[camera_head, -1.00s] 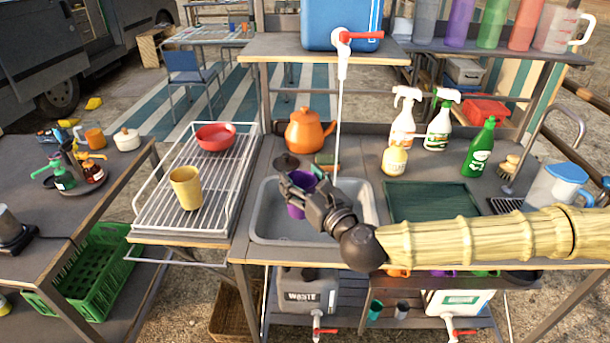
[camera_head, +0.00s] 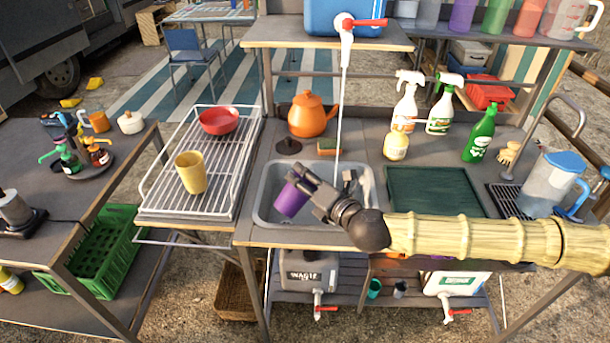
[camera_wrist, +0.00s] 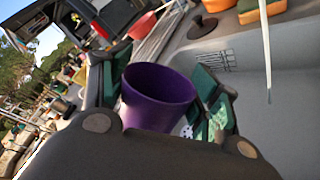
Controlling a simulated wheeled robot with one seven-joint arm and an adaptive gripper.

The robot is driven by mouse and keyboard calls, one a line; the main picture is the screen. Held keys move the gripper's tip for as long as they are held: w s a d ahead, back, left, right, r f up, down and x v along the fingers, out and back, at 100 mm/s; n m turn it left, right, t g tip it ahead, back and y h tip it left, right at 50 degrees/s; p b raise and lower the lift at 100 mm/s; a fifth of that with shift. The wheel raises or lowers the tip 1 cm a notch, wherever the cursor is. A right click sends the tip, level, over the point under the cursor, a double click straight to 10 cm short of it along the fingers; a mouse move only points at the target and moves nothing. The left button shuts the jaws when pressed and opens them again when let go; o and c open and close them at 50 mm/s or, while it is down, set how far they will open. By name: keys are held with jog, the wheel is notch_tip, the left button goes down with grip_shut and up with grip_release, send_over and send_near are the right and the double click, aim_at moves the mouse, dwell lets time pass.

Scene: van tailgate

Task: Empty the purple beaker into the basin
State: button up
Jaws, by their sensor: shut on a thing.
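The purple beaker (camera_head: 291,198) is in my gripper (camera_head: 299,184), over the left part of the grey basin (camera_head: 262,208). My gripper is shut on the beaker. In the head view the beaker is tilted. In the wrist view the beaker (camera_wrist: 158,92) sits between the two green-padded fingers (camera_wrist: 165,95), its mouth towards the camera. Its visible inside is dark purple; I cannot tell whether anything is left in it. No stream from it can be seen.
A thin pale stream (camera_head: 341,110) hangs from the blue container's red-handled tap into the basin. A white rack (camera_head: 232,165) with a yellow cup (camera_head: 190,173) and red bowl (camera_head: 218,121) stands left. An orange kettle (camera_head: 312,116) and sponge (camera_head: 327,146) are behind.

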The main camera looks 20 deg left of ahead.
jog(key=shift+w+d+f+m, duration=0.2)
jog(key=shift+f+m, duration=0.35)
jog(key=shift+m, duration=0.35)
jog(key=shift+w+d+r+m+g+p, duration=0.15)
jog(key=shift+m+g+p, duration=0.15)
jog(key=shift+m+p, duration=0.3)
jog(key=shift+w+r+m+g+p, duration=0.15)
jog(key=shift+m+g+p, duration=0.15)
jog(key=shift+m+p, duration=0.3)
jog(key=shift+w+f+m, duration=0.15)
jog(key=shift+f+m, duration=0.15)
jog(key=m, duration=0.1)
jog(key=w+m+g+y, duration=0.1)
jog(key=d+m+b, duration=0.1)
jog(key=m, duration=0.1)
jog(key=shift+w+r+g, duration=0.15)
jog(key=shift+r+g, duration=0.1)
jog(key=shift+g, duration=0.05)
jog(key=shift+a, duration=0.1)
jog(key=shift+r+n+t+b, duration=0.85)
jog(key=shift+n+b, duration=0.9)
jog(key=shift+n, duration=1.3)
jog(key=shift+r+n+t+b, duration=0.85)
jog(key=shift+n+b, duration=0.85)
jog(key=shift+n, duration=1.3)
jog(key=shift+r+n+t+b, duration=0.85)
jog(key=shift+n+b, duration=0.9)
jog(key=shift+n, duration=1.3)
